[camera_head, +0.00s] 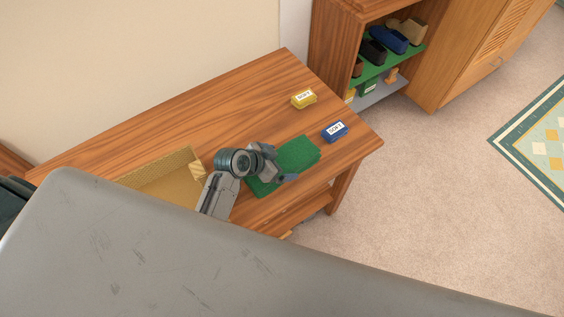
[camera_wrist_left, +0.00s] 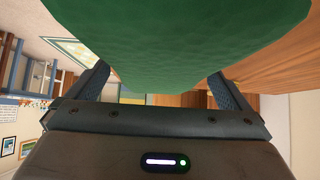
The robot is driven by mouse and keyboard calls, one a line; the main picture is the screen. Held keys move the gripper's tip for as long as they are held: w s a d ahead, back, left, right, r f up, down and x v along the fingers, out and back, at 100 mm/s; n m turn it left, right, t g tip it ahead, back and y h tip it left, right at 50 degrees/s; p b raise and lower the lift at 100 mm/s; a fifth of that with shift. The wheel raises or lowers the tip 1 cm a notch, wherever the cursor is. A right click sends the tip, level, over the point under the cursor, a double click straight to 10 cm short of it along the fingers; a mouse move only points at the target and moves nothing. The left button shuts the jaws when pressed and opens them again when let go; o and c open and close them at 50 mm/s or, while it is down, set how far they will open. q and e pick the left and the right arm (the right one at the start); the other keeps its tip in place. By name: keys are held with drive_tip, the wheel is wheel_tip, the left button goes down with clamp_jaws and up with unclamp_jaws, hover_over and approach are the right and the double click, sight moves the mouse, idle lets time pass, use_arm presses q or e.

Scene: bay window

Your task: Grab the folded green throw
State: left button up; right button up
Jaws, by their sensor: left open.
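The folded green throw (camera_head: 300,152) lies on the wooden table near its right end. It fills the upper middle of the left wrist view (camera_wrist_left: 180,40), very close to the camera. My left gripper (camera_head: 282,166) is at the throw, covering part of it in the head view. In the left wrist view its two fingers (camera_wrist_left: 160,85) are spread wide, with the throw showing in the gap between them. I cannot tell whether the fingers touch the throw. My right gripper is not in view.
A wicker tray (camera_head: 180,159) stands on the table (camera_head: 200,110) left of my gripper. A yellow labelled box (camera_head: 303,99) and a blue labelled box (camera_head: 335,131) sit beyond the throw. An open shelf (camera_head: 340,40) with shoes stands behind.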

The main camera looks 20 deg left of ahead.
sight(281, 161)
use_arm(q)
drive_tip(key=shift+p+x, duration=0.3)
drive_tip(key=shift+x, duration=1.45)
drive_tip(key=shift+r, duration=0.1)
drive_tip(key=c, duration=0.9)
drive_tip(key=shift+r, duration=0.1)
